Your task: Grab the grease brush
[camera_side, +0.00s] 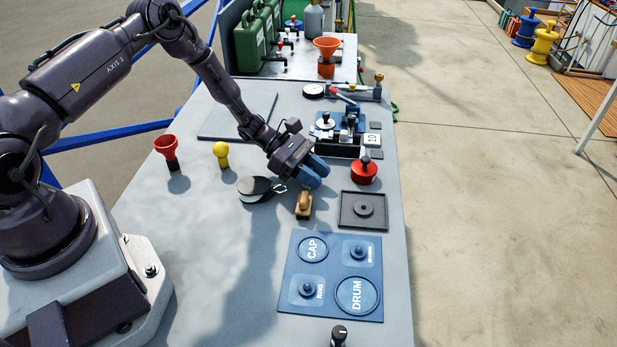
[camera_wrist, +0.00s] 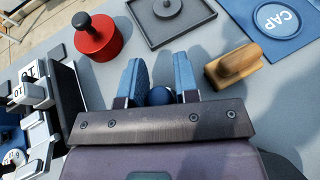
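A small wooden block with a raised grip, which looks like the grease brush (camera_side: 304,205), lies on the grey bench above the blue mat. In the wrist view this brush (camera_wrist: 235,65) is to the right of the fingers, apart from them; its bristles are not visible. My gripper (camera_side: 314,172) is over the bench, just behind the brush in the side view. In the wrist view the two blue fingers of my gripper (camera_wrist: 158,75) stand apart. A round blue knob (camera_wrist: 161,96) shows between them near their base; I cannot tell what it belongs to.
A red knobbed cylinder (camera_side: 364,171) and a dark square tray (camera_side: 345,215) stand close on the right. A dark round tin-like object (camera_side: 256,190) is on the left. The blue mat (camera_side: 332,305) lies in front. A yellow-topped knob (camera_side: 221,152) and red funnel (camera_side: 168,150) stand further left.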

